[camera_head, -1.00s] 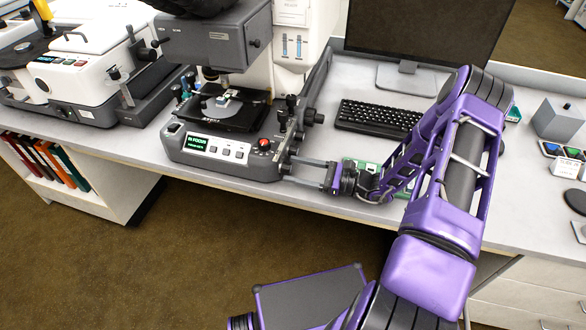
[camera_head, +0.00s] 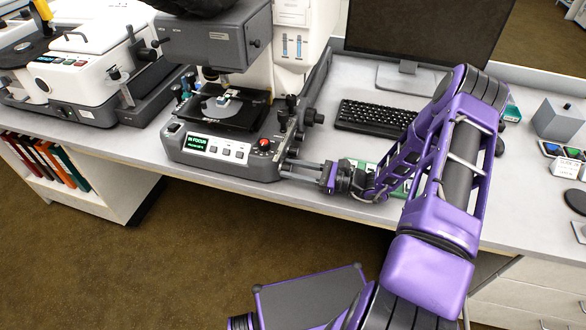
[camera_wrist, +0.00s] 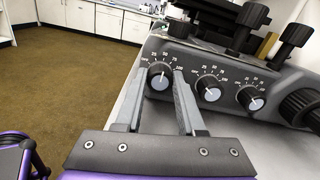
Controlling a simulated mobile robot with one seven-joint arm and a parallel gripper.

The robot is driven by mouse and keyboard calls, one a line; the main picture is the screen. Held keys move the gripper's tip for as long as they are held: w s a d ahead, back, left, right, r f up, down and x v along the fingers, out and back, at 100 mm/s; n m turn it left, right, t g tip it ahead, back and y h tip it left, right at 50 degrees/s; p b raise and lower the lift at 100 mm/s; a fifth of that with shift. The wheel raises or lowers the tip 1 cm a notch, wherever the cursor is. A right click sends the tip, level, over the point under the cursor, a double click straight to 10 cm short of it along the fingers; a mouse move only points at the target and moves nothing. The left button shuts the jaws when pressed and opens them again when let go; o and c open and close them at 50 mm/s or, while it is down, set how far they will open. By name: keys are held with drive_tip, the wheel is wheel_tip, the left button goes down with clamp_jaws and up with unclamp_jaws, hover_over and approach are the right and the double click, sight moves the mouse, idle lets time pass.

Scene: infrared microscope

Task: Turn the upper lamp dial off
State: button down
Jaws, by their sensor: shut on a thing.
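The microscope (camera_head: 205,135) stands on the bench. In the wrist view its side panel carries three black dials with printed scales: a left dial (camera_wrist: 159,78), a middle dial (camera_wrist: 208,90) and a right dial (camera_wrist: 250,98). Their name labels are not readable, so I cannot tell which is the upper lamp dial. My gripper (camera_head: 285,169) reaches the panel from the right in the head view. In the wrist view its two fingers are shut on the left dial, one on each side. That dial's white pointer line points up and slightly right, away from OFF at the scale's left end.
The microscope's front display (camera_head: 195,144) is lit green and reads IN FOCUS. Large black knobs (camera_wrist: 302,104) stick out right of the dials. A keyboard (camera_head: 375,116) and monitor (camera_head: 430,25) stand behind my arm. Open floor lies in front of the bench.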

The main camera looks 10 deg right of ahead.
drive_tip(key=shift+n, duration=0.3)
drive_tip(key=shift+f+n+b, duration=0.1)
drive_tip(key=shift+n+b, duration=0.7)
drive_tip(key=shift+n, duration=0.1)
drive_tip(key=n+b, duration=0.2)
drive_tip(key=n, duration=0.2)
drive_tip(key=shift+n+b, duration=1.5)
drive_tip(key=shift+n, duration=1.3)
drive_tip(key=c, duration=0.5)
unclamp_jaws()
